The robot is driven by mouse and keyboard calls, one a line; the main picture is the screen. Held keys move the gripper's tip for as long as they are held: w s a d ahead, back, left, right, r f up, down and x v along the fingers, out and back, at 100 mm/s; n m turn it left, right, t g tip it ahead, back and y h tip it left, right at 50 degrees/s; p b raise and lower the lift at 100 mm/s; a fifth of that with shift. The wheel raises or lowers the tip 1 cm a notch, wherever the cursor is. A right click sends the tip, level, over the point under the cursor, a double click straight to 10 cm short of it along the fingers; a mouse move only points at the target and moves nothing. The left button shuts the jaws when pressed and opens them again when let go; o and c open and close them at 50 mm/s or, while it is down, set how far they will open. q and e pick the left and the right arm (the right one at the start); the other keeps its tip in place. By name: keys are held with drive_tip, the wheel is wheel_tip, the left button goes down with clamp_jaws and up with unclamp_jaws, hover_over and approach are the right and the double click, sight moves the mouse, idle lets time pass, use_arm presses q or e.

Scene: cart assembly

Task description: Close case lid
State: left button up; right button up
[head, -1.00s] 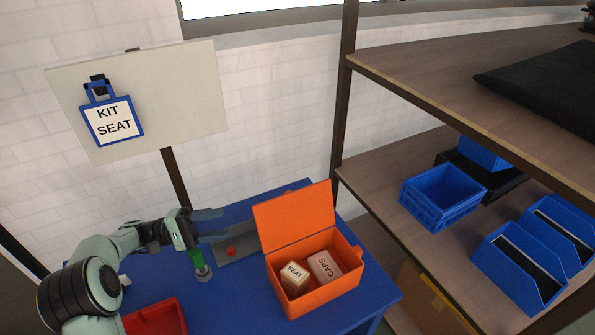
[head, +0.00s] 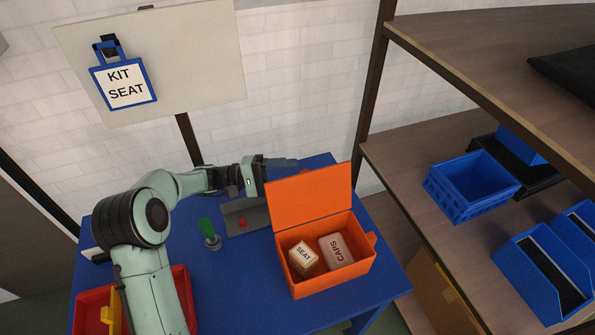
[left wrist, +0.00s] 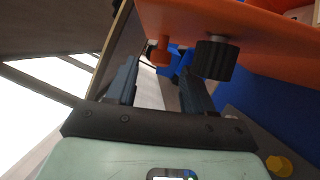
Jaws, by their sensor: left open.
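The orange case (head: 335,277) stands on the blue table with its lid (head: 312,198) open, raised upright at the back. Inside the case are a box marked SEAT (head: 304,256) and a box marked CAPS (head: 336,250). My left gripper (head: 285,163) is open and empty, at the upper left edge of the lid and partly behind it. In the left wrist view the open fingers (left wrist: 160,88) are just below an orange panel (left wrist: 235,35) with a dark knob-like part (left wrist: 214,58). I cannot tell whether they touch. My right gripper is not in view.
A green-topped tool (head: 208,232) and a grey tray (head: 240,217) with a red piece are left of the case. A red bin (head: 92,303) is at the table's left front. Shelves with blue bins (head: 470,185) stand at the right.

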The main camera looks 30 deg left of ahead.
use_arm(q)
drive_tip(key=shift+x, duration=1.25)
clamp_jaws()
